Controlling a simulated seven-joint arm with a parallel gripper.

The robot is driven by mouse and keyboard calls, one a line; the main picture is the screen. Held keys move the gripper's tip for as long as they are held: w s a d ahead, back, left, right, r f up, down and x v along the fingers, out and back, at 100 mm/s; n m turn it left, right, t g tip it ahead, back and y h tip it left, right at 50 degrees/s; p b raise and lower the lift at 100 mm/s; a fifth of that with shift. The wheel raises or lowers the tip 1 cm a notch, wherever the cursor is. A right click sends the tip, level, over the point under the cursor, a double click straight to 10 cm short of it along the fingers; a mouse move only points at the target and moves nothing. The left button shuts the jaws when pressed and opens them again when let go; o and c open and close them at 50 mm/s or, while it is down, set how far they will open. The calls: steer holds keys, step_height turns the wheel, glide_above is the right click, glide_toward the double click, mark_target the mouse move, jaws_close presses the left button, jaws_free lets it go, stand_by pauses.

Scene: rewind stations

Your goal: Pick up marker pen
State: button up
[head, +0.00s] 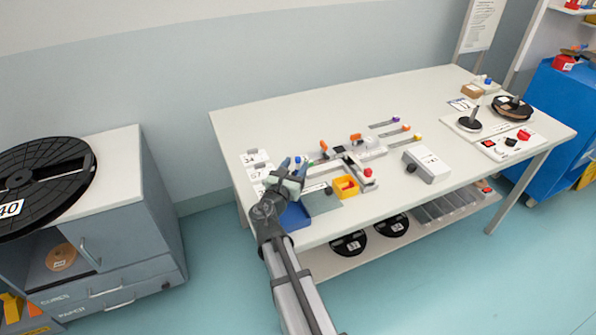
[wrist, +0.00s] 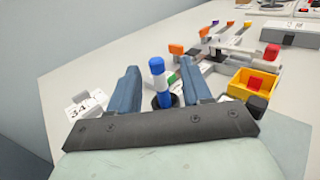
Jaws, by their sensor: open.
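In the wrist view a marker pen (wrist: 158,75) with a blue cap and a white and blue body stands upright in a dark round holder (wrist: 163,99). My gripper (wrist: 159,68) is open, with one blue finger on each side of the pen. I see a gap between the pen and each finger; the holder's lower part is hidden behind my gripper. In the head view my gripper (head: 293,170) is over the left front part of the white table (head: 240,125), where it largely hides the pen.
A yellow bin (head: 345,187) with a red piece stands right of my gripper, near a rail fixture with coloured knobs (head: 355,138). A blue bin (head: 295,216) is at the front edge. White number cards (head: 256,157) lie to the left.

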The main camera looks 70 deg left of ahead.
steer(key=shift+f+x, duration=0.15)
steer(key=shift+x, duration=1.25)
steer(key=shift+f+x, duration=0.1)
steer(key=shift+x, duration=1.25)
steer(key=shift+s+a, duration=0.1)
steer(key=shift+s, duration=0.05)
jaws_close()
